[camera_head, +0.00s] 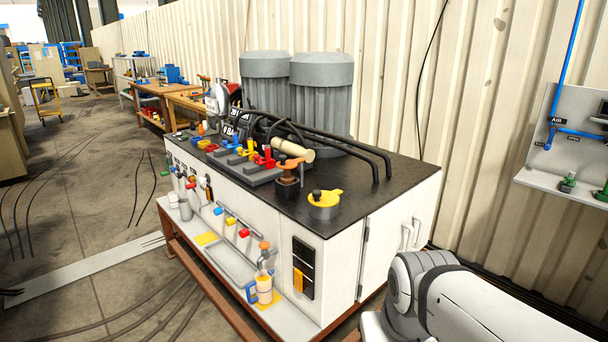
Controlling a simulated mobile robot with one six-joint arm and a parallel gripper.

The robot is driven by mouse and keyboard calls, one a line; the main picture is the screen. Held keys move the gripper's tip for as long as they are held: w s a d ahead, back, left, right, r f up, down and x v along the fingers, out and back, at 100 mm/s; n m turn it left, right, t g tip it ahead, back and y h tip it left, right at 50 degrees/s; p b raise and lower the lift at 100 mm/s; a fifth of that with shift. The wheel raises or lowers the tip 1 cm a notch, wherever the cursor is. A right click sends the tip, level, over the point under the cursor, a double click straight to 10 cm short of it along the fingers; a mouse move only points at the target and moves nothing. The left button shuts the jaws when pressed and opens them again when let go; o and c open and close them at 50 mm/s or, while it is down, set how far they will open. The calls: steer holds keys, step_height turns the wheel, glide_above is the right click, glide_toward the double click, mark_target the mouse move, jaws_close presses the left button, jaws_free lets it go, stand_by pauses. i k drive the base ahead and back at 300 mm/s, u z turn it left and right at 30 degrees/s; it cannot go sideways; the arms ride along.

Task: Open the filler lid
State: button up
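The filler lid (325,198) is a yellow round cap with a dark knob and a small tab on its right side. It lies on top of a short light-coloured neck (323,212) near the front corner of the cabinet's black top (365,205). It looks flat and closed, but it is small in the view. A white and grey part of my arm is at the lower right, apart from the cabinet. My gripper is out of view.
An orange-red valve (290,168) stands just left and behind the lid. Black pipes (350,144) and two grey cylinders (322,92) stand farther back. A jug (263,289) is on the low front shelf. A wall panel (570,145) is at right. Open floor lies left.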

mark_target(318, 199)
steer(key=u, duration=0.05)
steer(key=i, duration=1.1)
steer(key=u, duration=0.1)
